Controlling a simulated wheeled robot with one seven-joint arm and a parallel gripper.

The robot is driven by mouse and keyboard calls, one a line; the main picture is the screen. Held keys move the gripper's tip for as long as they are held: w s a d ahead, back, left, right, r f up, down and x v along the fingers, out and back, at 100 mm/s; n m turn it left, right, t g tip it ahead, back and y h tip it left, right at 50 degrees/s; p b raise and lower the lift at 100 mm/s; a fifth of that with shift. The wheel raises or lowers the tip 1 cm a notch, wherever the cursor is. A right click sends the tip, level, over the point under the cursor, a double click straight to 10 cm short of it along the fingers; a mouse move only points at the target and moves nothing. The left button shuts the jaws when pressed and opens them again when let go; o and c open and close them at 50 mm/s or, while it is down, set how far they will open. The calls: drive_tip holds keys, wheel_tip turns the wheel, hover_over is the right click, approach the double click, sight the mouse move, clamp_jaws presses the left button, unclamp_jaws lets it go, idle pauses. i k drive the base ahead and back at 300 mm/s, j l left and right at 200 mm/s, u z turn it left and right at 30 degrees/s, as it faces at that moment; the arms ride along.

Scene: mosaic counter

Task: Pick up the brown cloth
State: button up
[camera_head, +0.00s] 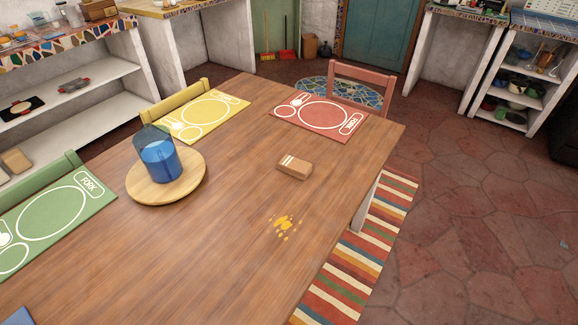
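The brown cloth (294,168) looks like a small folded tan-brown block with pale stripes near its left end. It lies flat on the wooden table (230,235), a little right of the middle of the picture and near the table's right edge. Nothing touches it. My gripper is not in the head camera view, so its place and state do not show.
A yellow spill (284,226) lies below the cloth. A round wooden board (190,183) holds a blue pitcher (158,156) to the left. Red (285,120), yellow (228,104) and green (88,210) placemats line the edges. A red chair (362,75) stands at the far end.

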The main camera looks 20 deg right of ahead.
sight(299, 169)
drive_tip(key=i+l+u, duration=0.1)
drive_tip(key=u, duration=0.35)
drive_tip(key=i+l+u, duration=0.1)
drive_tip(key=l+u, duration=0.15)
drive_tip(key=u, duration=0.2)
drive_tip(key=i+l+u, duration=0.1)
drive_tip(key=l, duration=0.5)
drive_tip(key=i+l+u, duration=0.15)
drive_tip(key=l, duration=0.45)
drive_tip(key=l+u, duration=0.1)
drive_tip(key=l, duration=0.5)
